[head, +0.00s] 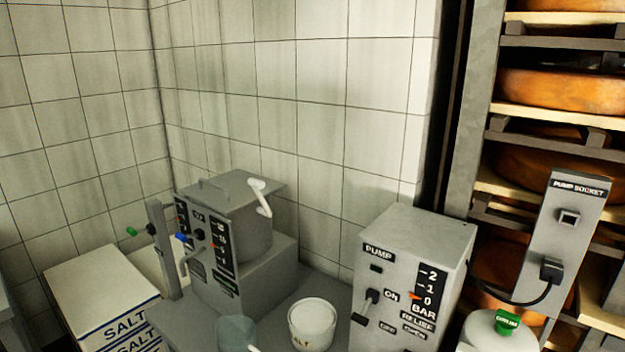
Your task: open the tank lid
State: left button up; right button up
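The grey tank (256,238) stands on a grey block at the left-centre, against the tiled wall. Its flat square lid (232,190) lies across the top and looks shut. A low grey bar handle (211,186) is on the lid's far left part. A front panel (203,245) carries scales, a blue knob and a tap-like spout. The inside of the tank is hidden. Neither of my grippers is in view.
A grey pump box (413,278) stands right of the tank, with a white tub (312,324) and a grey-blue vessel (235,335) in front. Salt boxes (100,285) are at the left. A pump socket post (567,232) and a cheese rack (555,115) are at the right.

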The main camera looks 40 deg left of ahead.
aim_at(228, 193)
jog(key=u, duration=1.65)
